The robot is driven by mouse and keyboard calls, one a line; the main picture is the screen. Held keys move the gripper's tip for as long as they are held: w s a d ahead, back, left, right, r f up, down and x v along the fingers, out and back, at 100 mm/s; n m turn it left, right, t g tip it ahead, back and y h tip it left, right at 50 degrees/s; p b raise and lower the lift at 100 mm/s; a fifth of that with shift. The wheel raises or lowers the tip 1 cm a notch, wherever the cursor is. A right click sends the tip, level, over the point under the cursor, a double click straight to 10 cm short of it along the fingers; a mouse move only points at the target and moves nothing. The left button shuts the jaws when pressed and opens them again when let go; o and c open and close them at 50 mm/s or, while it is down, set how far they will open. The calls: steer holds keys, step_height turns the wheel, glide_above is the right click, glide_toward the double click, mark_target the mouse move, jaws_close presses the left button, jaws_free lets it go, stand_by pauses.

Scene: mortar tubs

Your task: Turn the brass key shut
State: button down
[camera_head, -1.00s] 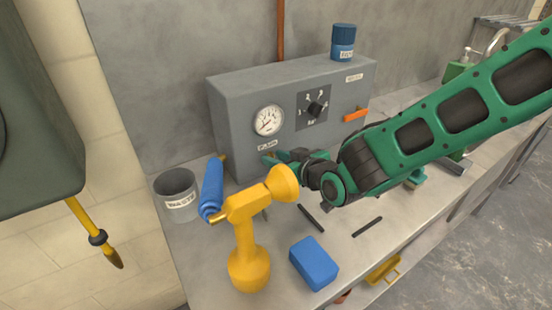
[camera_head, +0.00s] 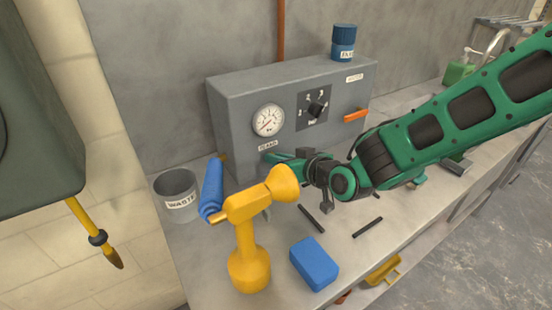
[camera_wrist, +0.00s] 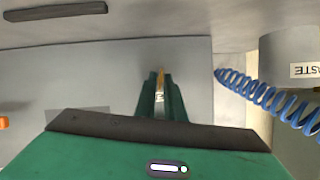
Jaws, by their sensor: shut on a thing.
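The brass key (camera_wrist: 161,75) shows as a small yellow piece between the fingertips of my gripper (camera_wrist: 160,92) in the wrist view. My gripper is shut on it, with one green finger on each side. In the head view my gripper (camera_head: 272,156) reaches to the front of the grey box (camera_head: 236,120), just below the gauge (camera_head: 268,120) and its label. The key is hidden there by the gripper, so I cannot tell its angle.
A blue coiled hose (camera_head: 212,185) hangs by a waste tub (camera_head: 176,200). A blue block (camera_head: 314,262) and dark bars (camera_head: 367,227) lie on the bench.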

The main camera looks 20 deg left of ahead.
steer(key=m, duration=0.1)
steer(key=m+g+y, duration=0.1)
steer(key=m, duration=0.1)
steer(key=shift+w+d+f+y, duration=0.25)
steer(key=shift+w+d+y, duration=0.05)
steer(key=shift+w+d, duration=0.1)
steer(key=m+y, duration=0.1)
steer(key=m+g, duration=0.1)
steer(key=m, duration=0.1)
steer(key=shift+w+d+f+m+y, duration=0.1)
steer(key=shift+d+f+m+y, duration=0.1)
steer(key=shift+m+y, duration=0.15)
steer(key=m, duration=0.1)
steer(key=m+y, duration=0.1)
steer(key=shift+f+m+g, duration=0.2)
steer(key=shift+m+g, duration=0.1)
steer(key=shift+m, duration=0.05)
steer(key=shift+f+m+y, duration=0.1)
steer(key=shift+m+y, duration=0.75)
steer(key=shift+m, duration=0.45)
steer(key=c, duration=1.8)
jaws_free()
steer(key=shift+c, duration=0.2)
steer(key=shift+a, duration=0.15)
